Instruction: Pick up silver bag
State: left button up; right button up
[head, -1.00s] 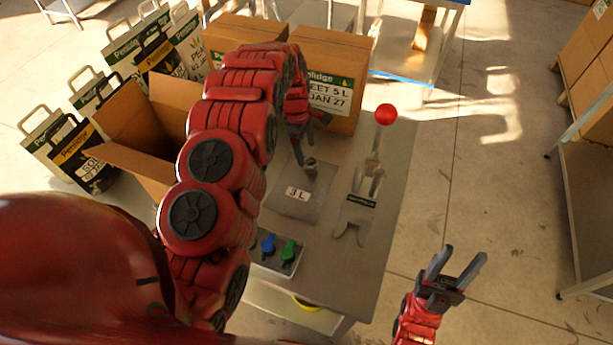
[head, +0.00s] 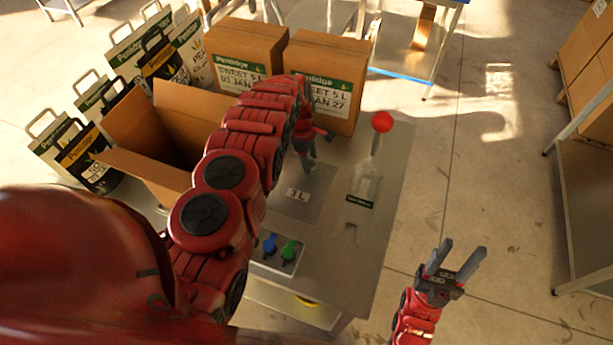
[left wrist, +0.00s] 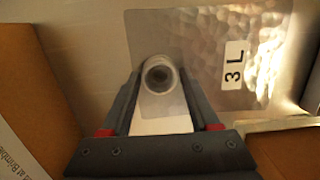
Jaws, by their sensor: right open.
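The silver bag (head: 297,204) lies flat on the metal table and carries a white "3 L" label. It also shows in the left wrist view (left wrist: 205,80), with its round spout (left wrist: 158,75) pointing up. My left gripper (head: 309,164) is down at the bag's far end and hides the spout in the head view. In the left wrist view its fingers (left wrist: 160,85) stand on both sides of the spout, very close to it. Whether they press on it I cannot tell. My right gripper (head: 456,262) is open and empty, off the table's right side.
An open cardboard box (head: 140,165) stands left of my left arm. Two closed boxes (head: 245,60) (head: 328,75) stand behind the gripper. A lever with a red knob (head: 382,121) is right of the bag; a button panel (head: 277,251) is in front.

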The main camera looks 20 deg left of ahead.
pick_arm(q)
grip_shut()
jog(key=shift+r, duration=0.1)
